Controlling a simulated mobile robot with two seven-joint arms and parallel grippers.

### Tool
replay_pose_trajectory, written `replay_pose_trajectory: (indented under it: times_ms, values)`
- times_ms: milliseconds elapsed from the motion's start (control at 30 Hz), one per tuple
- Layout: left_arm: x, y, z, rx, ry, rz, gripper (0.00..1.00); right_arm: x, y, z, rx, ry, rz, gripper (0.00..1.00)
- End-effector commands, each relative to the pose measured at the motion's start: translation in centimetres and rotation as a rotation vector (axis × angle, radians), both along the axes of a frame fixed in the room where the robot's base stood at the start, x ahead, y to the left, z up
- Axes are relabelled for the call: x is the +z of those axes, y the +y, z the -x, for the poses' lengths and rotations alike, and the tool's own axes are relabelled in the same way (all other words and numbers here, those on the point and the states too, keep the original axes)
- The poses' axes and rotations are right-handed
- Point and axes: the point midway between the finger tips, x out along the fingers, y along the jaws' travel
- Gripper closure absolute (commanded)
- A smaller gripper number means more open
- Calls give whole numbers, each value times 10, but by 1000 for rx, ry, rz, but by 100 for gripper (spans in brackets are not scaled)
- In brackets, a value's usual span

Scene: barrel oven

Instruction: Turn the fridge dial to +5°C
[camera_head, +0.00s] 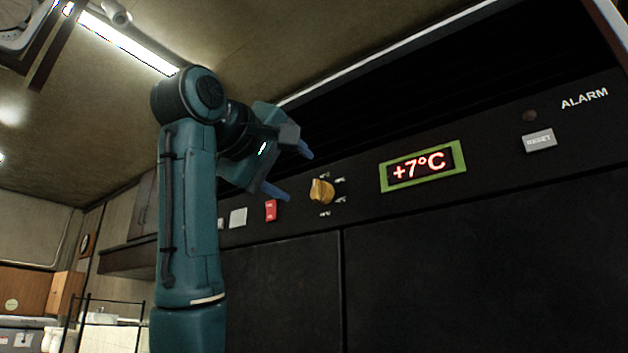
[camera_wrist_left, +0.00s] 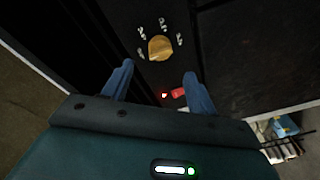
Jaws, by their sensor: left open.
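The yellow-orange fridge dial (camera_head: 321,191) sits on the black panel with small white marks around it, too small to read. The green-framed display (camera_head: 423,166) right of it reads +7°C in red. My left gripper (camera_head: 289,173) is open and empty, left of the dial and apart from it. In the left wrist view the dial (camera_wrist_left: 160,48) lies ahead, beyond and between the two blue fingertips (camera_wrist_left: 158,72). My right gripper is in neither view.
A red switch (camera_head: 271,210) and a pale switch (camera_head: 238,217) sit on the panel left of the dial, close to the lower finger. A grey reset button (camera_head: 539,140) is at the far right under the ALARM label. Dark fridge doors (camera_head: 480,270) lie below.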

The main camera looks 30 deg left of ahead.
Motion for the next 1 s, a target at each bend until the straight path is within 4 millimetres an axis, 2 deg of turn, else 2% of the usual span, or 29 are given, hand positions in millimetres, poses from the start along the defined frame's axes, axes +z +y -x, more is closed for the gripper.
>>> replay_pose_trajectory:
  times_ms: [33, 200, 400, 800, 1000]
  values:
    - [3, 1, -13, 2, 5, 0, 42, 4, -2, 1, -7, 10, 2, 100]
    - [3, 4, -45, 2, 3, 1, 42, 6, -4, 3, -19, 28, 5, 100]
    - [2, 5, -68, 1, 0, 1, 42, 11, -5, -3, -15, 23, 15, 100]
    - [0, 5, -75, 1, -1, 1, 43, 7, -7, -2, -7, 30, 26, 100]
    - [0, 5, -74, 0, -1, 1, 59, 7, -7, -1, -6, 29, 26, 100]
